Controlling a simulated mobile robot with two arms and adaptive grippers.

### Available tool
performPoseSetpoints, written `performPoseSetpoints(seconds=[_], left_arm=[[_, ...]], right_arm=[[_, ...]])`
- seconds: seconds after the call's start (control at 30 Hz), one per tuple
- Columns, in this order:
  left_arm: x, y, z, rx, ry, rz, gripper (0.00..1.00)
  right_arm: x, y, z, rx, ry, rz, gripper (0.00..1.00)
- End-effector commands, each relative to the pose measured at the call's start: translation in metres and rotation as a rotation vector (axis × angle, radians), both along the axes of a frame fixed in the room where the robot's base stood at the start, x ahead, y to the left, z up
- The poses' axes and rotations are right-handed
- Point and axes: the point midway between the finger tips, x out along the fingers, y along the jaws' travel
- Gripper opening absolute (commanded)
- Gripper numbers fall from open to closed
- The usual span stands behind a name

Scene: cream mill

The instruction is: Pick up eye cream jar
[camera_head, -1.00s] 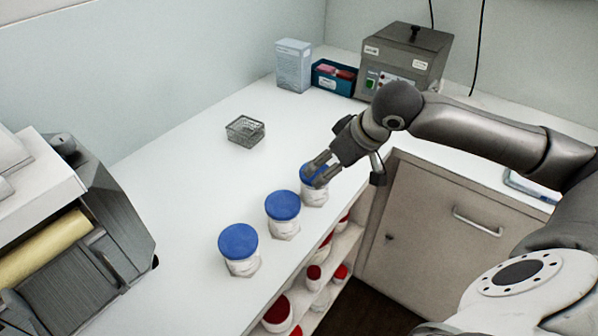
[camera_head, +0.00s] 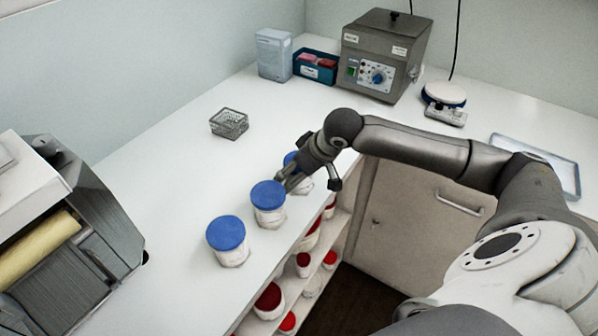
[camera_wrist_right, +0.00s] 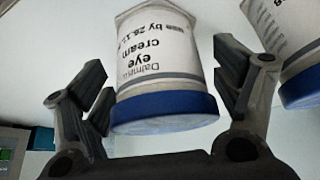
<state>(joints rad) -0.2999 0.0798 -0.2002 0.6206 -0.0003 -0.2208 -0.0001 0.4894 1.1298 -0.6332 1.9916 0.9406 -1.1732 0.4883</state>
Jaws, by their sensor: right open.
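The eye cream jar (camera_wrist_right: 160,60), white with a blue lid and a printed label, appears upside down in the right wrist view. It stands between the two fingers of my right gripper (camera_wrist_right: 163,95), with gaps on both sides. In the head view it seems to be the farthest jar (camera_head: 291,158) of a row of three on the counter, partly hidden behind my right gripper (camera_head: 289,180). The gripper is open and low beside it. A finger shows near the middle jar (camera_head: 268,196). My left gripper is not in view.
The nearest jar (camera_head: 227,240) stands closer to me. A wire basket (camera_head: 229,123) sits behind the row, a grey machine (camera_head: 75,220) at left. A teal box (camera_head: 316,66) and a steel appliance (camera_head: 384,55) stand at the back. An open shelf (camera_head: 290,290) lies below the counter edge.

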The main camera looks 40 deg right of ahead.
Motion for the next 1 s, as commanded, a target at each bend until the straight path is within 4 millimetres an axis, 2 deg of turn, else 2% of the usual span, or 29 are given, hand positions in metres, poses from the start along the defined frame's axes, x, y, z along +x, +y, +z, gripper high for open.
performPoseSetpoints(seconds=[0.1,0.47,0.77,1.0], left_arm=[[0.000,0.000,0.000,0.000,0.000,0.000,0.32],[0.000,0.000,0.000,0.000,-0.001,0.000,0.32],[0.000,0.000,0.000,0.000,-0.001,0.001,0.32],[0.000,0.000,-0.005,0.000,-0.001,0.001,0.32]], right_arm=[[0.000,0.000,0.000,0.000,0.000,0.000,0.82],[0.000,0.000,0.000,0.001,0.000,0.000,0.36],[0.000,0.000,0.002,0.000,-0.002,0.000,0.35],[0.001,0.000,0.020,0.001,-0.006,0.000,0.35]])
